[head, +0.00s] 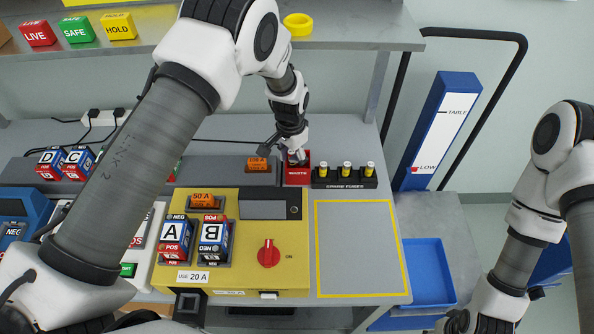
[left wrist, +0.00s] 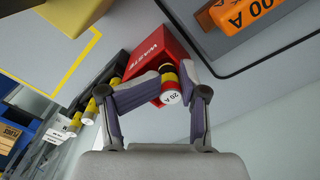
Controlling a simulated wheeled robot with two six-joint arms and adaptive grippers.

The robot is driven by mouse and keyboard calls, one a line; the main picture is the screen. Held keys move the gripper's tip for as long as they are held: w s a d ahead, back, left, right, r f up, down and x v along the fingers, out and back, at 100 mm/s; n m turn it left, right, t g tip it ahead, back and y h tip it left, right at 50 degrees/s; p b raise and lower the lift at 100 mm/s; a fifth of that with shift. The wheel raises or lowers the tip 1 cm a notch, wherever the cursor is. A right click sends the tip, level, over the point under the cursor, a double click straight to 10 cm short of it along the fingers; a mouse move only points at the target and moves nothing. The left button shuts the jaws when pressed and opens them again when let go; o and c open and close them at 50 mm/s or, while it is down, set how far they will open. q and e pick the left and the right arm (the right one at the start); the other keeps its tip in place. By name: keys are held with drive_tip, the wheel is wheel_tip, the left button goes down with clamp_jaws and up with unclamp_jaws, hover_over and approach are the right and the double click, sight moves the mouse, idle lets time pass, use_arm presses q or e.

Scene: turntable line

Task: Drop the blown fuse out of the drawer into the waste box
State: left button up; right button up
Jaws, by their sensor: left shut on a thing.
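My left gripper (head: 284,152) is at the red waste box (head: 297,177), just above it in the head view. In the left wrist view its fingers (left wrist: 172,82) are shut on a fuse (left wrist: 172,96) with a white end marked 20 A and a yellow and red body. The fuse is in front of the red waste box (left wrist: 150,52); I cannot tell whether it is partly inside. My right gripper (head: 468,321) is at the bottom edge of the head view, far from the box, its fingers unclear. I cannot make out the drawer for certain.
A black rack of spare fuses (head: 344,181) stands right beside the waste box. A grey panel with an orange block (head: 257,164) lies to its left. The yellow unit (head: 285,275) with a red knob (head: 268,253) is in front. The yellow-outlined mat (head: 358,250) is clear.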

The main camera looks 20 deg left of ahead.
use_arm(q)
drive_tip(key=o, duration=1.4)
drive_tip(key=shift+s+r, duration=0.1)
drive_tip(key=r, duration=1.1)
drive_tip(key=shift+w+r, duration=0.2)
drive_tip(key=shift+r, duration=0.15)
